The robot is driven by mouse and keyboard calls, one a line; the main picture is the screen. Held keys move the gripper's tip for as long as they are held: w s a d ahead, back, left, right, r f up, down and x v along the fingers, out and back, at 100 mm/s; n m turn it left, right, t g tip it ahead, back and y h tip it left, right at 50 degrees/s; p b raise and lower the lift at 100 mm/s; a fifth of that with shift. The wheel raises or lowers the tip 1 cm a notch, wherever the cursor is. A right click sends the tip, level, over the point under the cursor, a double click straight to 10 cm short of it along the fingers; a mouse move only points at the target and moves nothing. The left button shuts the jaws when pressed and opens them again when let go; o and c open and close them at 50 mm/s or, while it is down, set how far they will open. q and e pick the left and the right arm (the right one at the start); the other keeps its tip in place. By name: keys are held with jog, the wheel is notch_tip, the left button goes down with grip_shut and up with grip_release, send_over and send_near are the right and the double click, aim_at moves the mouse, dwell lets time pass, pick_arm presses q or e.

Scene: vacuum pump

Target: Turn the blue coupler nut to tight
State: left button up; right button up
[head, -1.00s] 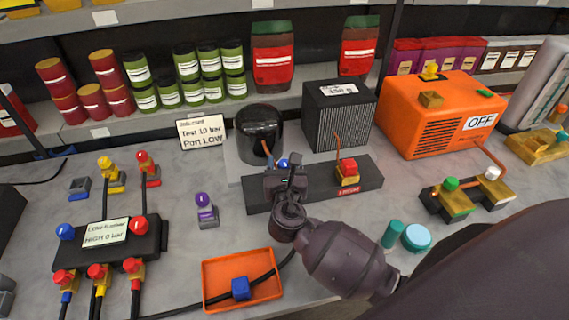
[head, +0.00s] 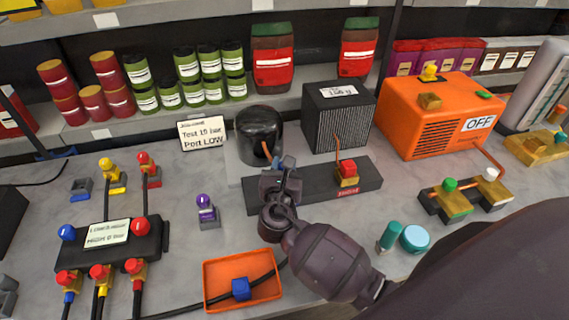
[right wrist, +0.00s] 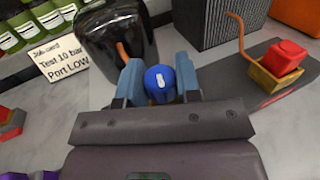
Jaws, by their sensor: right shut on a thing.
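The blue coupler nut (right wrist: 160,82) is round with a short white mark on its face, in the right wrist view. The mark runs nearly up and down in that picture. My right gripper (right wrist: 160,84) has one blue-grey finger on each side of the nut and is shut on it. In the head view the right gripper (head: 278,166) reaches in over the left part of the dark pump base (head: 325,187), in front of the black dome. There the gripper hides most or all of the nut. My left gripper is not in view.
The black dome (head: 258,136) and the finned block (head: 340,118) stand close behind. A red knob on a brass fitting (head: 347,172) is to the right. An orange tray (head: 211,293) with a blue block (head: 241,289) and a purple-topped fitting (head: 206,208) are nearby.

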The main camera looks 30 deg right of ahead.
jog(key=m+g+h+p, duration=0.2)
jog(key=m+g+h, duration=0.2)
jog(key=g, duration=0.1)
jog(key=shift+a+h, duration=0.15)
jog(key=shift+h, duration=0.15)
jog(key=m+g+h, duration=0.1)
jog(key=m+g, duration=0.1)
jog(key=g, duration=0.1)
jog(key=m+g+h, duration=0.1)
jog(key=m+g, duration=0.1)
jog(key=g, duration=0.1)
jog(key=shift+w+m+g+h+p, duration=0.1)
jog(key=shift+m+g+h+p, duration=0.2)
jog(key=shift+m+h+p, duration=0.1)
jog(key=m+g, duration=0.1)
jog(key=g, duration=0.1)
jog(key=shift+m+g, duration=0.3)
jog(key=shift+m, duration=0.1)
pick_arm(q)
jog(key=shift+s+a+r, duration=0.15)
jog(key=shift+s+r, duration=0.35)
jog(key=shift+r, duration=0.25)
pick_arm(e)
jog(key=shift+g, duration=0.3)
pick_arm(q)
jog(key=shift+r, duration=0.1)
pick_arm(e)
jog(key=o, duration=0.9)
jog(key=shift+o, duration=0.2)
